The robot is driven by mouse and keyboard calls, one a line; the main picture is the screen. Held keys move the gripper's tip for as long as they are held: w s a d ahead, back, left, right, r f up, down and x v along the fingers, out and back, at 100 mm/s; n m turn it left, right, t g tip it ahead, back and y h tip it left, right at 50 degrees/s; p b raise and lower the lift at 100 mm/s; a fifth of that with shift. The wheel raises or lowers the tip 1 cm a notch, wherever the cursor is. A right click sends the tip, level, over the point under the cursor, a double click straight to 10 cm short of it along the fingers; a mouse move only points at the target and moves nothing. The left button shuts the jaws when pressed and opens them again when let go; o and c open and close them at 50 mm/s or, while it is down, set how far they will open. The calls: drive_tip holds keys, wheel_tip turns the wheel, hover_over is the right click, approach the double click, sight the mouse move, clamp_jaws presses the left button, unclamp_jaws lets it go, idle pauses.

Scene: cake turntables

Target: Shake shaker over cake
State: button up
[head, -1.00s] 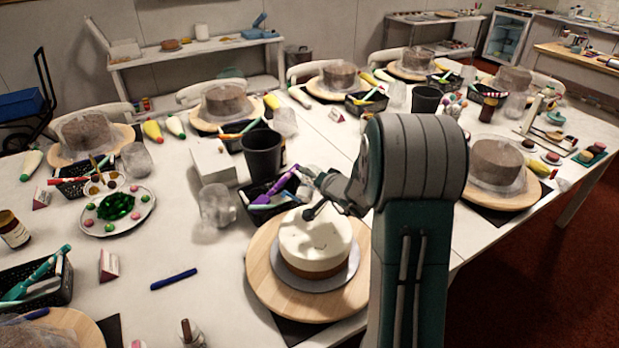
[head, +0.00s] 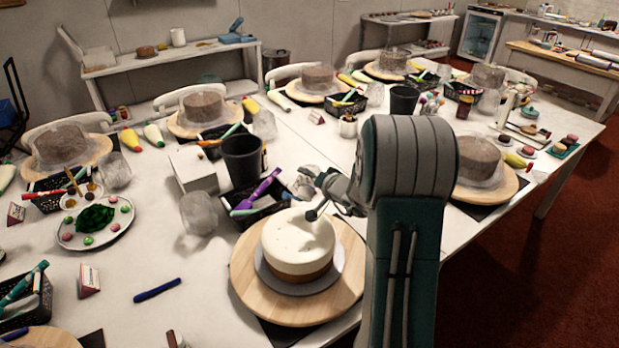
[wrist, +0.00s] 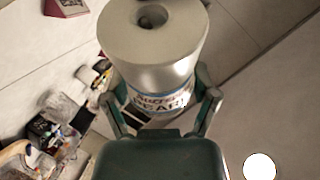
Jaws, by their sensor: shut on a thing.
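The cake (head: 298,240), white on top and brown below, sits on a grey board on a round wooden turntable (head: 247,280) in the head view. A few small dark specks show on its top. My gripper (head: 325,195) is above the cake's back right edge. In the wrist view, my gripper (wrist: 165,112) is shut on the shaker (wrist: 155,55), a pale cylinder with a recessed hole in its near end and a label reading "Sugar Pearl". The shaker is hard to make out in the head view, and its far end is hidden in the wrist view.
A black basket of tools (head: 262,205) stands just behind the turntable, with a black cup (head: 241,157) and clear cup (head: 198,212) nearby. A decorated plate (head: 95,222) and blue pen (head: 157,290) lie left. Table between pen and turntable is clear.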

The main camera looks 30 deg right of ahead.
drive_tip(key=shift+w+d+r, duration=0.2)
drive_tip(key=shift+s+a+f, duration=0.2)
drive_tip(key=shift+a, duration=0.05)
drive_tip(key=shift+r+n+t, duration=0.3)
drive_tip(key=shift+w+d+r, duration=0.15)
drive_tip(key=shift+d+r, duration=0.05)
drive_tip(key=shift+s+a+f, duration=0.2)
drive_tip(key=shift+a, duration=0.05)
drive_tip(key=shift+s+a+r+n+t, duration=0.1)
drive_tip(key=shift+a+r+n+t, duration=0.05)
drive_tip(key=shift+r+n+t, duration=0.2)
